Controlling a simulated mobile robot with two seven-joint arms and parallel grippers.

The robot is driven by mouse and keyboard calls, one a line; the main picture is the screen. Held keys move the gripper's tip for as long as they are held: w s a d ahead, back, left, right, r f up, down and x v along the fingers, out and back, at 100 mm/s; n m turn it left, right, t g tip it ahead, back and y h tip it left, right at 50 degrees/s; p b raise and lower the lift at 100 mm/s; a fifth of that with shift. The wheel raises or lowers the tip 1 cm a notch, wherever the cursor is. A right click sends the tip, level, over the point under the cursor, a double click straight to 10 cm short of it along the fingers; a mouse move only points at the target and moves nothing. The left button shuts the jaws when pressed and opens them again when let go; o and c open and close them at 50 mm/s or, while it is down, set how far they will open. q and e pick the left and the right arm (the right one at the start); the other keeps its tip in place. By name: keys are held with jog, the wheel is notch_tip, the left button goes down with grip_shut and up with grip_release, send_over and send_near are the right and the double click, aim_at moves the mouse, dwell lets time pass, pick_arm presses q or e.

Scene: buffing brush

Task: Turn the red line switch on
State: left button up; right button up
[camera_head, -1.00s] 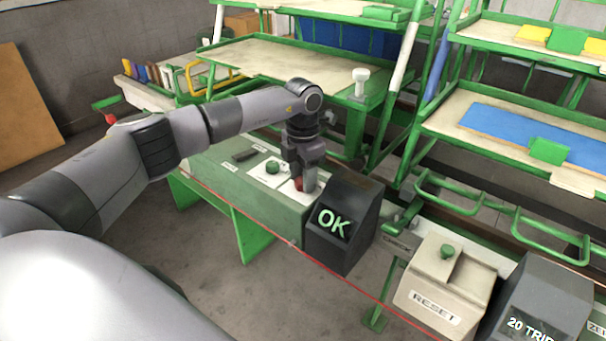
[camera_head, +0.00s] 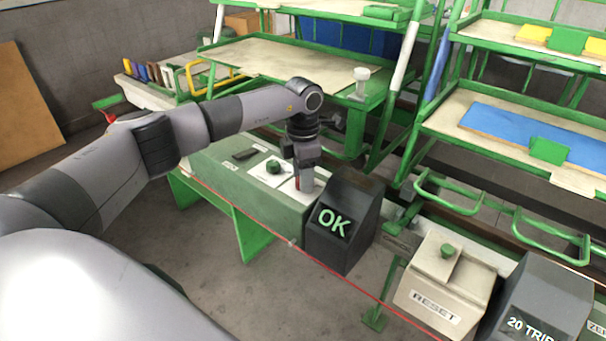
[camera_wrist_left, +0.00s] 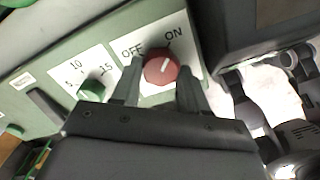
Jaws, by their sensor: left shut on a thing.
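The red line switch (camera_wrist_left: 160,68) is a round red knob on a white plate marked OFF and ON, on a green control box (camera_head: 262,200). Its white mark points up and right in the left wrist view, toward the ON side. My left gripper (camera_head: 303,185) comes down onto the switch from above. In the left wrist view its two fingers (camera_wrist_left: 160,72) sit on either side of the knob, shut on it. In the head view the fingers hide most of the knob. My right gripper is not in view.
A green dial (camera_wrist_left: 91,88) with numbers sits beside the switch on the same box. A dark display reading OK (camera_head: 340,225) stands close on the right. Further right are a RESET box (camera_head: 440,285) and another dark display (camera_head: 545,300). Green racks stand behind.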

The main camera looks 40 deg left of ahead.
pick_arm(q)
jog(key=o, duration=1.1)
jog(key=shift+c, duration=0.2)
jog(key=shift+r, duration=3.65)
